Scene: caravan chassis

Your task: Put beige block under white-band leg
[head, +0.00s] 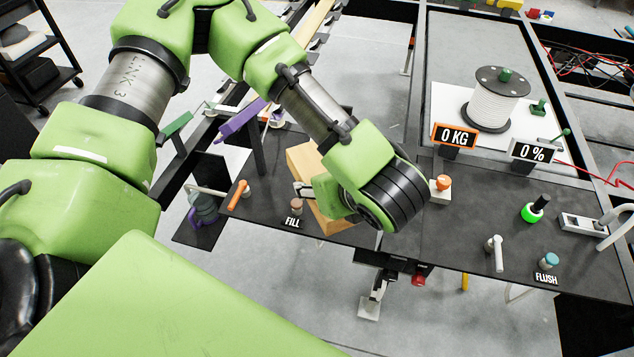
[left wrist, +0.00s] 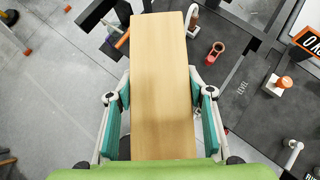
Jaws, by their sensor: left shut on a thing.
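The beige block (head: 302,163) is a long plain wooden piece, partly covered by my left arm in the head view. My left gripper (head: 318,192) is shut on it. In the left wrist view the block (left wrist: 160,55) runs lengthwise between the two teal-padded fingers (left wrist: 160,100). In the head view it is over the dark panel's front left part; its height above the panel is unclear. A leg with a pale foot plate (head: 369,308) stands below the panel's front edge. I cannot make out a white band on it. My right gripper is out of view.
The dark panel carries a FILL knob (head: 296,206), an orange handle (head: 239,194), an orange button (head: 442,182), a FLUSH knob (head: 550,261) and a white tap (head: 495,250). A cable spool (head: 495,100) stands behind. Grey floor lies open in front, below the panel.

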